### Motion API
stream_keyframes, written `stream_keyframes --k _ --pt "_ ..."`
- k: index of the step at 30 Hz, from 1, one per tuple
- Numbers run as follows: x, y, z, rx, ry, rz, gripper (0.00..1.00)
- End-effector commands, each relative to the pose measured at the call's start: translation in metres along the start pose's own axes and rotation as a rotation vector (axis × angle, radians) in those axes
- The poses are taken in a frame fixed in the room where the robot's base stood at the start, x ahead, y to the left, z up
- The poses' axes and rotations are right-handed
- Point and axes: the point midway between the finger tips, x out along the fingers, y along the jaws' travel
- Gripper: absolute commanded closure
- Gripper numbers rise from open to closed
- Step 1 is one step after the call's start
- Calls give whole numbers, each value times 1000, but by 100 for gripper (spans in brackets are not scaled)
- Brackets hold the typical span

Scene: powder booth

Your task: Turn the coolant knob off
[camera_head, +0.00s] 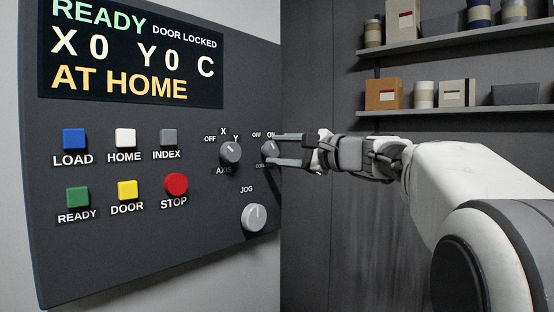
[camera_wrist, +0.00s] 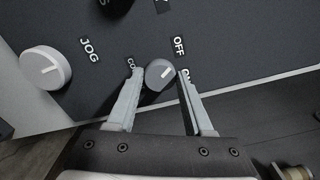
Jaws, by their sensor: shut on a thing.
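The coolant knob (camera_head: 268,150) is a small grey dial at the right edge of the dark control panel, with OFF and ON printed above it. It also shows in the wrist view (camera_wrist: 158,77), where its white pointer line aims between the OFF and ON labels; I cannot tell exactly which setting it is at. My gripper (camera_head: 275,149) reaches in from the right, with one finger above and one below the knob. In the wrist view my gripper (camera_wrist: 159,74) has its fingertips on either side of the knob, shut on it. The fingers partly cover the COOLANT and ON labels.
The axis knob (camera_head: 230,152) is close on the left, and the larger jog knob (camera_head: 255,217) is below. Coloured push buttons, including the red STOP button (camera_head: 176,184), sit farther left under the display (camera_head: 130,55). Shelves (camera_head: 460,110) with boxes and jars hang behind my arm.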

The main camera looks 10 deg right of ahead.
Motion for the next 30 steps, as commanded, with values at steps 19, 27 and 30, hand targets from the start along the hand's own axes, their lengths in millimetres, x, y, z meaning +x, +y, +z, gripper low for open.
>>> stream_keyframes --k 19,27,30 --pt "0 0 0 -30 0 1 36" --pt "0 0 0 -29 0 1 19" --pt "0 0 0 -28 0 0 19"
